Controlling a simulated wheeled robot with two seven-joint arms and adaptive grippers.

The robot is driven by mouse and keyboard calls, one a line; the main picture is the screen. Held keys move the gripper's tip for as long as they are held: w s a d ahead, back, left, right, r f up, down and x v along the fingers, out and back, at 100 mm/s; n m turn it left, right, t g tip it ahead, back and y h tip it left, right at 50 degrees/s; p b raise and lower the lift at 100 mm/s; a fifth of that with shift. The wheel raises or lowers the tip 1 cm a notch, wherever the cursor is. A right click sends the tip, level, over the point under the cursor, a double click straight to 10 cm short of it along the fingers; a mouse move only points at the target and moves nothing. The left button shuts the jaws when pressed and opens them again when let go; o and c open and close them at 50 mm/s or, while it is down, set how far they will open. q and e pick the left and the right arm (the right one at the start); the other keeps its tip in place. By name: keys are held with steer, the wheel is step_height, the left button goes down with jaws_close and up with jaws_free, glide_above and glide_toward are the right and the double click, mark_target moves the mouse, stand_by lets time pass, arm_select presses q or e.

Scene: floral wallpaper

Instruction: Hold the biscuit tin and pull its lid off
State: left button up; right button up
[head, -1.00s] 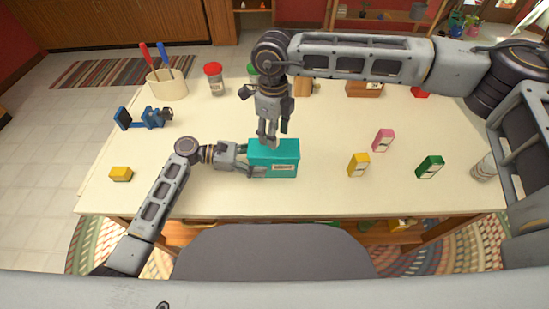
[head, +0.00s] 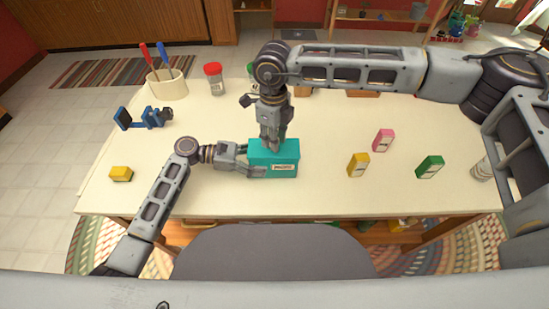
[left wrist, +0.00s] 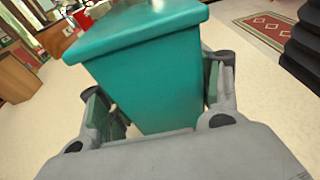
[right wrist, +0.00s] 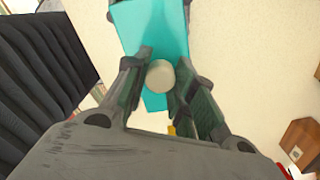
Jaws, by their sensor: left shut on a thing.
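The teal biscuit tin (head: 285,170) stands upright on the table with its teal lid (head: 287,149) seated on top and a pale label on its front. My left gripper (head: 252,161) is shut on the tin from the left; the left wrist view shows its fingers on both sides of the tin's body (left wrist: 150,85), below the lid's rim. My right gripper (head: 270,143) points down over the lid. In the right wrist view its open fingers stand on both sides of the lid's pale round knob (right wrist: 162,76); firm contact does not show.
Yellow (head: 358,165), pink (head: 383,140) and green (head: 430,167) boxes stand to the right. A yellow block (head: 121,174), a blue device (head: 145,118), a utensil holder (head: 167,84) and a red-lidded jar (head: 214,79) are left and behind. Table around the tin is clear.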

steer(key=shift+r, duration=2.5)
steer(key=shift+c, duration=0.2)
stand_by(0.5)
arm_select(q)
steer(key=o, duration=1.1)
steer(key=shift+a, duration=0.15)
steer(key=shift+a+r, duration=0.4)
steer(key=shift+a, duration=1.5)
steer(key=shift+a+r, duration=0.4)
steer(key=shift+a, duration=1.55)
steer(key=shift+a+r, duration=0.4)
steer(key=shift+a, duration=1.5)
steer(key=shift+r, duration=0.1)
arm_select(e)
steer(key=shift+r, duration=0.15)
arm_select(q)
step_height(320, 180, up, 9)
steer(key=p, duration=0.9)
arm_select(e)
step_height(320, 180, up, 9)
arm_select(q)
steer(key=shift+r+p, duration=0.45)
steer(key=shift+p, duration=0.1)
arm_select(e)
steer(key=shift+r, duration=0.4)
